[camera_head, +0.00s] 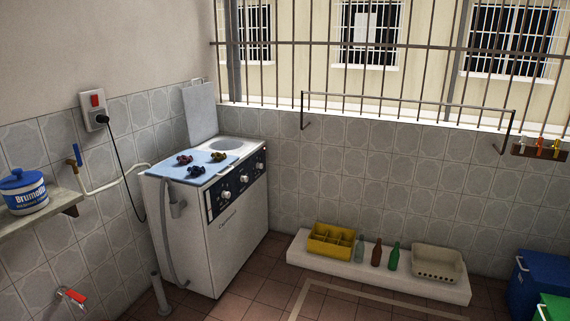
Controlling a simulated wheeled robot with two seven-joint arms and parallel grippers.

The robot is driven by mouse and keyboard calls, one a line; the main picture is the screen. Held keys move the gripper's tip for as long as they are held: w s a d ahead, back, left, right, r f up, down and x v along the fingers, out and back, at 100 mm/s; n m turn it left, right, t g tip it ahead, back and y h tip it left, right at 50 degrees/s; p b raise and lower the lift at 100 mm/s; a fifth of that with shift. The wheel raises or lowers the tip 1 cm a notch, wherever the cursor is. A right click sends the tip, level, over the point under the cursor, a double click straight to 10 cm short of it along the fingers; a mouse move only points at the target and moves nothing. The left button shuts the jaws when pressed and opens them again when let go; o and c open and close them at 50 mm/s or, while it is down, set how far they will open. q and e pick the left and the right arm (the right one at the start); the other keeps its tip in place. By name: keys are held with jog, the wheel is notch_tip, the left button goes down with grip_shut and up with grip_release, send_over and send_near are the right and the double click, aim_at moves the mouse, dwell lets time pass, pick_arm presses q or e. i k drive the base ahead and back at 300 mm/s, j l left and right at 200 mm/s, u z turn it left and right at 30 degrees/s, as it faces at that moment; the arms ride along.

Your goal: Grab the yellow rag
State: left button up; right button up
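I cannot make out a yellow rag for certain. A small dark-yellow item (218,156) lies on a light blue mat (204,158) on top of the white washing machine (232,225). It is too small to tell what it is. Two reddish items (184,159) and a blue item (196,170) lie near it on the mat. Neither of my grippers is in view.
A white ledge (350,277) on the floor holds a yellow crate (331,239), several bottles (376,253) and a cream basket (438,262). A wall shelf (45,215) with a blue-lidded tub (24,192) is at left. A blue bin (530,283) stands at right.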

aim_at(218, 156)
jog(key=i, duration=1.1)
jog(key=i+l+u, duration=0.1)
jog(key=i, duration=1)
jog(key=i+l, duration=0.1)
jog(key=i, duration=0.95)
jog(key=j+u, duration=0.05)
